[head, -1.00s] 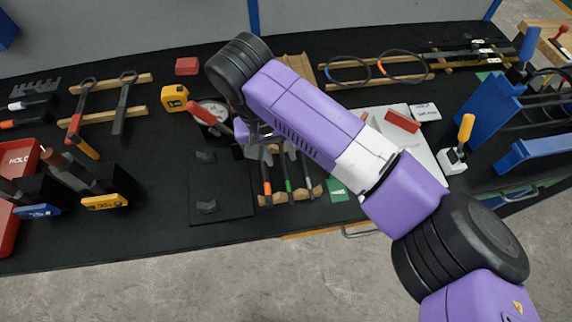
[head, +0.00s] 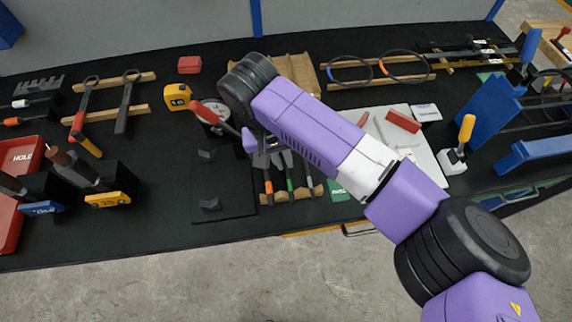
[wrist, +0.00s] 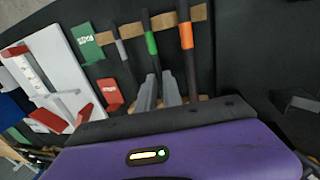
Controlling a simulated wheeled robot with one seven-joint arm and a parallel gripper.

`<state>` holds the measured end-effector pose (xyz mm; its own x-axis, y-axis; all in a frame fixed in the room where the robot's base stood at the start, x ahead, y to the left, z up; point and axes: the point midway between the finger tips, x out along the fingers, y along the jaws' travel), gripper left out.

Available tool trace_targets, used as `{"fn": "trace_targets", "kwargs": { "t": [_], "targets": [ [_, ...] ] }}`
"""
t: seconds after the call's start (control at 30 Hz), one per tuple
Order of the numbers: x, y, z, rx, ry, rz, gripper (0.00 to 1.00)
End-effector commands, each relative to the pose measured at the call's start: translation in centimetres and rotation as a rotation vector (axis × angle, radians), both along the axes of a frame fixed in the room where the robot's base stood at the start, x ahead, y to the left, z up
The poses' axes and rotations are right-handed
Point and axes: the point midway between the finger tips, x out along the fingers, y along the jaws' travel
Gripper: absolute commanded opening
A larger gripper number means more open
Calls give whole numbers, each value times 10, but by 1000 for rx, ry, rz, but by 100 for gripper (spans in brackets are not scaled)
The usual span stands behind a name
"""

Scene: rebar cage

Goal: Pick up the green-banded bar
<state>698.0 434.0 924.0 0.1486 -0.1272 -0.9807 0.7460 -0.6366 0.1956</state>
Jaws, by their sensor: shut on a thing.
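In the wrist view the green-banded bar (wrist: 151,44) lies between a grey-banded bar (wrist: 121,48) and an orange-banded bar (wrist: 186,36). My gripper (wrist: 158,92) reaches down over the row; its pale grey fingers appear to lie on both sides of the green-banded bar and to be shut on it. The purple wrist housing hides the lower part of the grasp. In the head view my arm partly covers the fingers.
A green card (head: 340,192) and white board (head: 425,152) are on the right.

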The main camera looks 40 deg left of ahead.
Motion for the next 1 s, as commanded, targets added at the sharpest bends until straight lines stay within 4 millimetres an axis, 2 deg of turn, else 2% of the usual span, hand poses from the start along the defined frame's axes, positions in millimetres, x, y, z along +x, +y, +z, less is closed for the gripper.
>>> {"fn": "trace_targets", "kwargs": {
  "t": [0.27,0.47,0.67,0.83,1.0],
  "targets": [
    [0,1,7,1,-1,0,0],
    [0,1,32,3,-1,1,0],
    [0,2,82,5,-2,1,0],
    [2,1,136,2,-8,1,0],
    [2,0,171,1,-6,0,0]
  ]
}}
